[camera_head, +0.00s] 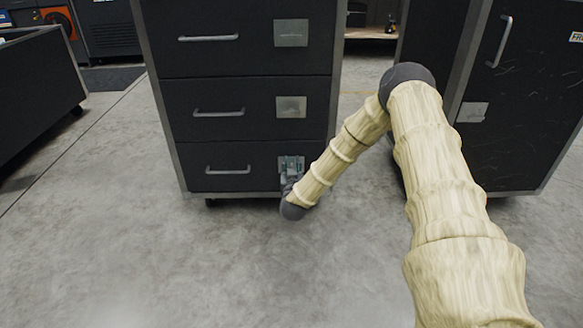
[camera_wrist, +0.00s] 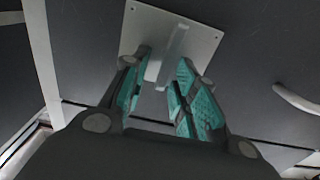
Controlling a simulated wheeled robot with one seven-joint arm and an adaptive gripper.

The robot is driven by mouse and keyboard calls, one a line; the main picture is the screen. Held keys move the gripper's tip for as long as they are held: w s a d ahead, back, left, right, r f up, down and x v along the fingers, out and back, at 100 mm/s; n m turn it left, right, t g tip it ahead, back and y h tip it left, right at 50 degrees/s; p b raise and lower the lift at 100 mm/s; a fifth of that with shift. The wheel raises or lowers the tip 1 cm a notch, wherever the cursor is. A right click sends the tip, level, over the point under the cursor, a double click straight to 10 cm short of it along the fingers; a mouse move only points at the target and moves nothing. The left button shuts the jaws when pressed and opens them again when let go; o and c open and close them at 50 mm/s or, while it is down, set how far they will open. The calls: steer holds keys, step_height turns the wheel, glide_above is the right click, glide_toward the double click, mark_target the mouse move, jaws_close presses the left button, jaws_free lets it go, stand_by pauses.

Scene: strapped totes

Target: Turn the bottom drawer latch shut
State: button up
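The bottom drawer (camera_head: 250,152) is the lowest of three in a dark cabinet, and its front looks flush with the frame. Its latch has a pale square plate (camera_wrist: 203,38), with a grey lever (camera_wrist: 174,50) standing out from it. In the head view, my gripper (camera_head: 291,170) is in front of the latch and hides most of it. In the wrist view, my gripper (camera_wrist: 165,66) is open, with teal-padded fingers on either side of the lever. The lever lies in the gap between the fingertips. I cannot tell whether either finger touches it.
The bottom drawer's bar handle (camera_head: 228,171) is left of the latch in the head view. The middle drawer (camera_head: 245,125) and top drawer (camera_head: 235,60) have similar plates. Another dark cabinet (camera_head: 520,120) stands at right, and a dark bin (camera_head: 35,85) at left. The floor (camera_head: 150,250) in front is clear.

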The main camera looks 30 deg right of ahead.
steer(key=shift+c, duration=0.4)
jaws_close()
steer(key=shift+p, duration=0.3)
steer(key=m+p, duration=0.1)
steer(key=m, duration=0.2)
steer(key=shift+s+d+p, duration=0.2)
steer(key=shift+d+p, duration=0.15)
steer(key=shift+p, duration=0.05)
steer(key=f+m, duration=0.1)
steer(key=m, duration=0.4)
steer(key=d+f+m, duration=0.1)
steer(key=m, duration=0.4)
steer(key=s+m, duration=0.1)
steer(key=m, duration=0.3)
steer(key=shift+d+f+m+p, duration=0.35)
steer(key=shift+f+m, duration=0.05)
